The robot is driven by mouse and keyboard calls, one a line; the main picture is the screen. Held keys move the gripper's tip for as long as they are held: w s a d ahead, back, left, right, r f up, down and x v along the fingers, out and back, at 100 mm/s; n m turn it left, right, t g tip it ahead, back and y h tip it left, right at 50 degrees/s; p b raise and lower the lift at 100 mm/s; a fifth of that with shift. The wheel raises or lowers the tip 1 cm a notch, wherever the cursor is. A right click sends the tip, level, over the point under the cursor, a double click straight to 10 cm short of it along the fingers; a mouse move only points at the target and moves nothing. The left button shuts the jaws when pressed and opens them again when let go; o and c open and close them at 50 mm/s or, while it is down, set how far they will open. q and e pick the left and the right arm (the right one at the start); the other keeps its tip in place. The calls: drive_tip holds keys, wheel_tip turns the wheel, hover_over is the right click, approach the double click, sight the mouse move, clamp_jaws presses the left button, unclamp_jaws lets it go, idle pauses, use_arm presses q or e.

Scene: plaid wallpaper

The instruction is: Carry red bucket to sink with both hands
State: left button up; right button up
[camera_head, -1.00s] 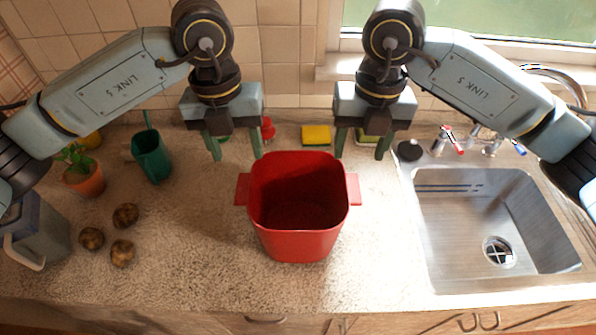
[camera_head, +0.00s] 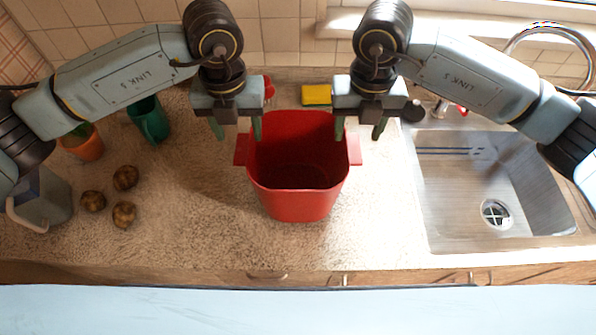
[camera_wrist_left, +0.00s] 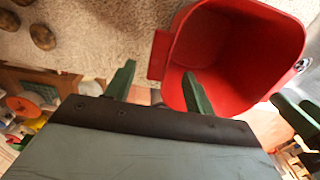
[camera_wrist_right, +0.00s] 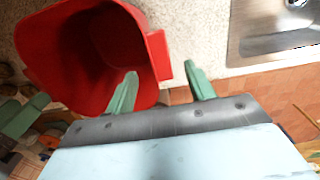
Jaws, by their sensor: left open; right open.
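The red bucket (camera_head: 298,203) stands upright and empty on the counter, with a side handle on its left (camera_head: 241,149) and one on its right (camera_head: 354,150). My left gripper (camera_head: 238,131) is open above the bucket's left side; in the left wrist view its fingers (camera_wrist_left: 158,86) are spread near the left handle. My right gripper (camera_head: 358,131) is open above the right side; in the right wrist view its fingers (camera_wrist_right: 162,88) are spread near the right handle. I cannot tell whether the fingers are at handle height. The steel sink (camera_head: 470,200) lies at the right.
A yellow sponge (camera_head: 317,95) lies behind the bucket. Several potatoes (camera_head: 124,214), a green watering can (camera_head: 150,122), a potted plant (camera_head: 84,144) and a grey container (camera_head: 44,197) stand at the left. The counter between bucket and sink is clear.

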sight(243, 147)
use_arm(q)
wheel_tip(243, 147, down, 6)
use_arm(e)
wheel_tip(243, 147, down, 6)
use_arm(q)
clamp_jaws()
use_arm(e)
clamp_jaws()
